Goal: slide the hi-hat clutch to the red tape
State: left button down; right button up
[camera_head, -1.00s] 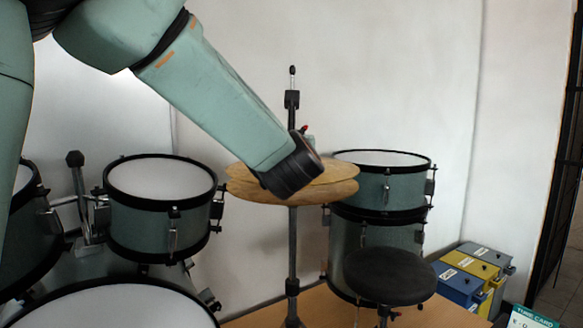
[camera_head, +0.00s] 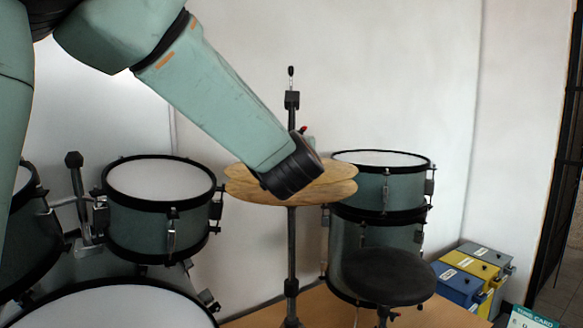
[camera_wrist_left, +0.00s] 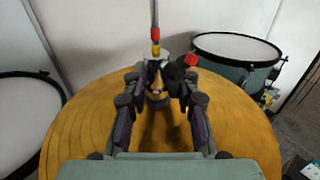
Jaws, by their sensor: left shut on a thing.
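The hi-hat clutch (camera_wrist_left: 157,78) is a dark piece with a red knob (camera_wrist_left: 191,61), at the rod above the cymbals in the left wrist view. My left gripper (camera_wrist_left: 160,88) is shut on it, one finger on each side. Red tape (camera_wrist_left: 155,34) is on the thin rod above the clutch, with a yellow band (camera_wrist_left: 155,50) just below it. The brass cymbals (camera_head: 335,185) lie level under the gripper. In the head view my left forearm hides the clutch body and the fingertips; only the red knob (camera_head: 304,129) shows. My right gripper is in neither view.
The stand (camera_head: 292,240) rises through the cymbals, with a dark block (camera_head: 291,99) near its top. Drums stand left (camera_head: 160,178) and right (camera_head: 382,158). A round black stool (camera_head: 385,277) is in front. Coloured cases (camera_head: 470,272) sit far right. The wall behind is bare.

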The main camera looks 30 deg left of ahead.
pick_arm(q)
jog(key=shift+r, duration=0.15)
jog(key=shift+a+r+p, duration=0.1)
jog(key=shift+r+p, duration=0.25)
jog(key=shift+r, duration=0.7)
jog(key=c, duration=1.4)
grip_release()
jog(key=shift+o, duration=1.1)
jog(key=shift+s+a+f, duration=0.1)
jog(key=shift+a+f, duration=0.05)
jog(key=shift+a, duration=0.1)
jog(key=shift+d+f, duration=0.1)
jog(key=shift+d, duration=0.15)
jog(key=shift+a+f, duration=0.1)
jog(key=shift+a, duration=0.05)
